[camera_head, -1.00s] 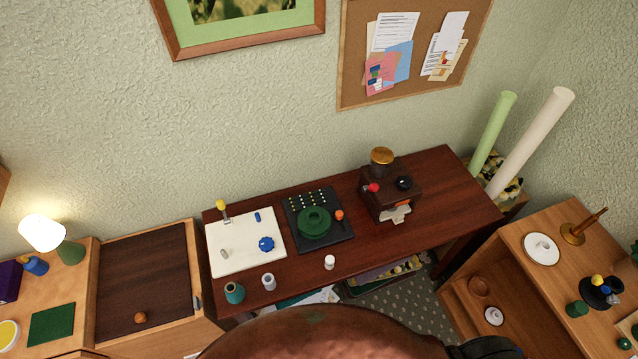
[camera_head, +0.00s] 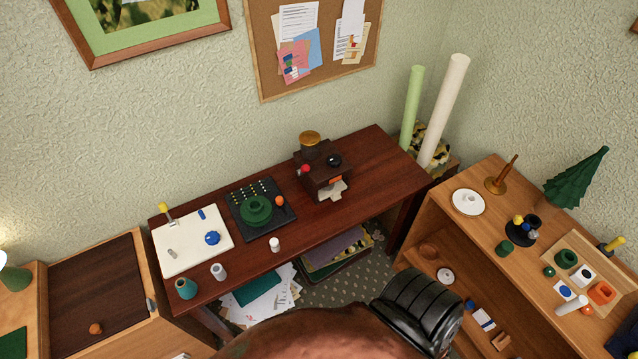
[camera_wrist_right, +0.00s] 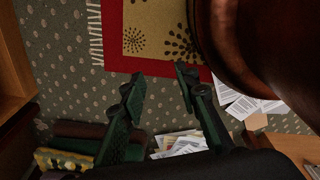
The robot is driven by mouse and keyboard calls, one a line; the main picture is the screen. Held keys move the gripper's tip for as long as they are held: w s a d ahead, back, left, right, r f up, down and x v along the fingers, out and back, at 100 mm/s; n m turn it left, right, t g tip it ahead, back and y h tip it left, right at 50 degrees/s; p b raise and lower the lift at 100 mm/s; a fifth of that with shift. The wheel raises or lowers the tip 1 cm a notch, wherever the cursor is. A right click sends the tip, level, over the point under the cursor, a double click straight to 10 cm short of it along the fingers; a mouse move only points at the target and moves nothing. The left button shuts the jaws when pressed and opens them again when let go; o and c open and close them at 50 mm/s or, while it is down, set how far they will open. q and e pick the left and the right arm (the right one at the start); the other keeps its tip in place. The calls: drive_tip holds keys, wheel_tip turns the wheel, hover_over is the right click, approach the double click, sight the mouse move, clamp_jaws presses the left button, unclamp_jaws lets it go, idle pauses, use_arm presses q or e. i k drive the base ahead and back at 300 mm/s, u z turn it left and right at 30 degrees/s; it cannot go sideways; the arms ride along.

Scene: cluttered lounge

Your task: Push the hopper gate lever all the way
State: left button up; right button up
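A dark brown box-shaped machine (camera_head: 325,184) stands at the back right of the dark wooden desk (camera_head: 345,222). It has a gold-topped hopper (camera_head: 310,139) and a black knob (camera_head: 333,160) on top. A small red ball (camera_head: 305,169) shows on its left side; it looks like a lever's end, but its shaft is too small to make out. My right gripper (camera_wrist_right: 160,82) shows in the right wrist view with its two fingers apart and nothing between them, above the carpet. It is away from the machine. My left gripper is not in view.
A white panel (camera_head: 186,262) and a black board with a green dial (camera_head: 257,211) sit left of the machine. A white jar (camera_head: 274,245) stands near the desk's front edge. A rounded brown surface (camera_head: 330,338) fills the bottom. A wooden shelf (camera_head: 490,235) stands at right.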

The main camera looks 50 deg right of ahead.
sight(306, 167)
drive_tip(key=k, duration=0.4)
drive_tip(key=z, duration=0.75)
